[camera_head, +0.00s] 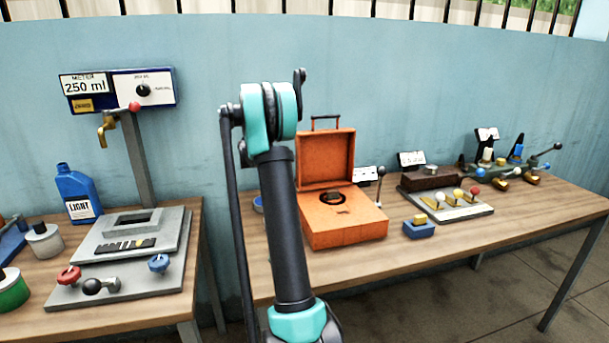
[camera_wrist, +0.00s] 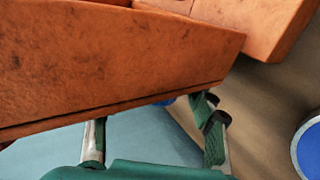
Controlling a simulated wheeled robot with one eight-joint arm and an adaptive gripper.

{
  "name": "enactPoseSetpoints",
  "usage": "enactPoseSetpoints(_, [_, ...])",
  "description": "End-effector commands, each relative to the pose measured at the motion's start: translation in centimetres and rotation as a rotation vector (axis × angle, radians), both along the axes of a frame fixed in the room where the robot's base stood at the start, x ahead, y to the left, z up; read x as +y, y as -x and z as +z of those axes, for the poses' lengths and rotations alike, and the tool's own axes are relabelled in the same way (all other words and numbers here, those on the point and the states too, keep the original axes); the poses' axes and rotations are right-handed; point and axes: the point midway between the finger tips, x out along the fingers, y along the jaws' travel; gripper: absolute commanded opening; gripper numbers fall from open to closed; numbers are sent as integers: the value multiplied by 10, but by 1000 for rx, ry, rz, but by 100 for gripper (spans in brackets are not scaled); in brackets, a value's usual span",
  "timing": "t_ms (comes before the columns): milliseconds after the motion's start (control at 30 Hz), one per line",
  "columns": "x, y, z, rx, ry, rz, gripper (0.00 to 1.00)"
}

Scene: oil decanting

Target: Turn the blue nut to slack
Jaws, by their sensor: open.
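A blue lobed knob (camera_head: 158,263), which may be the blue nut, sits at the right of a grey plate (camera_head: 120,290) on the left table. A red lobed knob (camera_head: 69,275) sits at the plate's left. I cannot tell how tight the blue knob is. My gripper (camera_wrist: 155,135) is open in the wrist view, its two fingers apart and nothing seen between them. It is close to the orange case (camera_wrist: 110,60), which fills the upper left of that view. In the head view my arm hides the gripper.
The open orange case (camera_head: 345,225) stands on the right table. A blue bottle (camera_head: 77,193) and a meter post (camera_head: 135,160) stand on the left table. A gap separates the tables.

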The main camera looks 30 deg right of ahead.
Motion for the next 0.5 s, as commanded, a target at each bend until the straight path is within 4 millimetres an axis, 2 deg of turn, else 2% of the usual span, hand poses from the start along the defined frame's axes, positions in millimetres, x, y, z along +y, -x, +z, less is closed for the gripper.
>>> enactPoseSetpoints(233, [12,-3,9,0,0,1,56])
enactPoseSetpoints(500, [56,-14,39,0,0,3,56])
